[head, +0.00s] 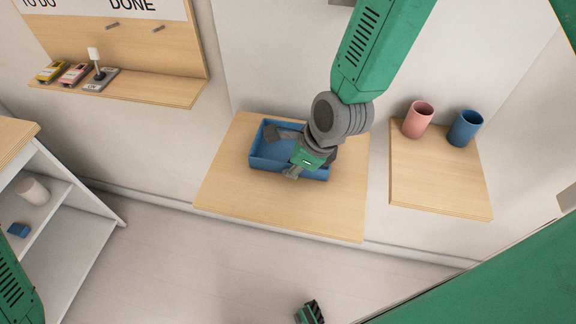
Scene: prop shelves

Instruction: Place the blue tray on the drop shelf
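The blue tray (257,163) is a shallow open box in the middle of the head view. It appears to rest on the middle wooden shelf (240,205); I cannot tell whether this is the drop shelf. My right gripper (293,172) is at the tray's near wall, right of its middle. The wrist and gripper cover the tray's right part. A dark grey part shows over the tray's back left inside. The gripper's finger gap is hidden, so a hold on the tray cannot be made out.
A smaller shelf (430,190) on the right holds a pink cup (418,120) and a blue cup (465,128). A wall board with a ledge (150,88) at upper left bears several small items. A white cabinet (75,240) stands at left. The middle shelf's front is bare.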

